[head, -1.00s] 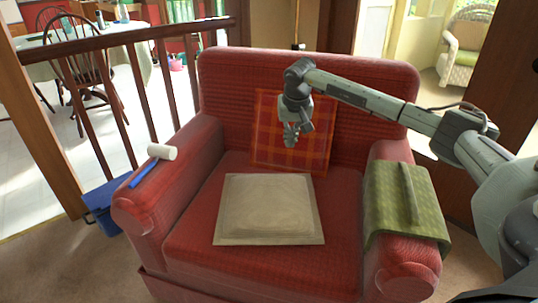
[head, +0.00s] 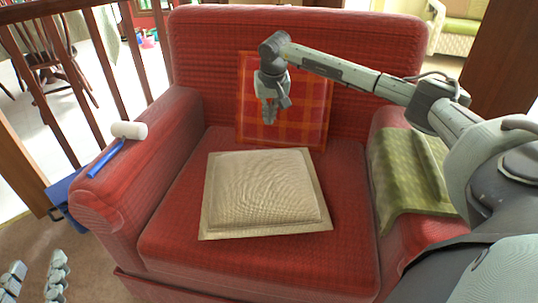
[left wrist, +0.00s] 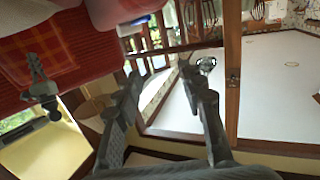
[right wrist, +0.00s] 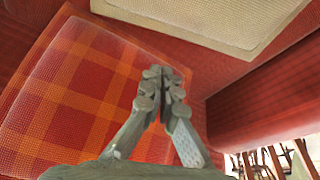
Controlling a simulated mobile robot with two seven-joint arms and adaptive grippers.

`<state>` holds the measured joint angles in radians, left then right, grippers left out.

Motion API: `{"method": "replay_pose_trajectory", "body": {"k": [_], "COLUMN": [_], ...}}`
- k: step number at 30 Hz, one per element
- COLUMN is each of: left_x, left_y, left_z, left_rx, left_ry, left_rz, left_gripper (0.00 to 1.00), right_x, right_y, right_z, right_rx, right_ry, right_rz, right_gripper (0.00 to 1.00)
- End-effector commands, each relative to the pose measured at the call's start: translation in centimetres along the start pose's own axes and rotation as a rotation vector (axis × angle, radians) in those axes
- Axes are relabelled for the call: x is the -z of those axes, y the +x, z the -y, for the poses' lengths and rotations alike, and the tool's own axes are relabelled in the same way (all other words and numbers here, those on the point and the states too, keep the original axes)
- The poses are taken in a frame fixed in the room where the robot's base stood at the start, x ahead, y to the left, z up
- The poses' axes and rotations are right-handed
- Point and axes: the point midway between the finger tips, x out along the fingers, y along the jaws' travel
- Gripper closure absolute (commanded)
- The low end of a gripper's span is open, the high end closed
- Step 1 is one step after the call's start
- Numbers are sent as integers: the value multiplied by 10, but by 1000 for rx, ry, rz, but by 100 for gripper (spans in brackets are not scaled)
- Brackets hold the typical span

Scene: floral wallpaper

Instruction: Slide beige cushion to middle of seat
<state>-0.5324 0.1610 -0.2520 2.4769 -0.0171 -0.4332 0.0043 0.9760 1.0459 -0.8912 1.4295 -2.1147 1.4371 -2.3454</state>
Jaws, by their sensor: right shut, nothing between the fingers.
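The beige cushion (head: 265,190) lies flat on the red armchair's seat (head: 170,225), roughly midway between the armrests, with bare seat in front of it. Its edge also shows at the top of the right wrist view (right wrist: 205,18). My right gripper (head: 269,118) is shut and empty, above the back of the seat, beyond the cushion's rear edge and in front of the plaid cushion; it also shows in the right wrist view (right wrist: 163,80). My left gripper (left wrist: 166,84) is open and empty; its fingers also show at the lower left of the head view (head: 35,278), left of the chair.
An orange plaid cushion (head: 310,115) leans against the backrest. A white-headed, blue-handled mallet (head: 128,131) lies on the left armrest. A wooden railing (head: 95,105) stands at left.

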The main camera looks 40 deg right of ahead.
Motion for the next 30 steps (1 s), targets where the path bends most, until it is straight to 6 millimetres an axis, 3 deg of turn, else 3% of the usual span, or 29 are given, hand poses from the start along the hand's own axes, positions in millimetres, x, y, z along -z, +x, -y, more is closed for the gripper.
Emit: {"method": "replay_pose_trajectory", "body": {"k": [3,7,21,30], "left_x": [22,33,87,78], "left_y": [-4,-5,-21,-16], "left_z": [-7,-10,-30,-26], "left_rx": [-12,-20,-61,-52], "left_ry": [-10,-17,-66,-54], "left_rz": [-83,-131,-409,-351], "left_gripper": [60,60,60,60], "right_x": [-2,-2,-3,-31], "right_y": [9,23,107,94], "right_z": [0,0,0,-1], "right_rx": [0,0,0,-1], "right_ry": [1,1,2,-2], "right_rz": [0,2,2,0], "right_gripper": [100,100,100,100]}}
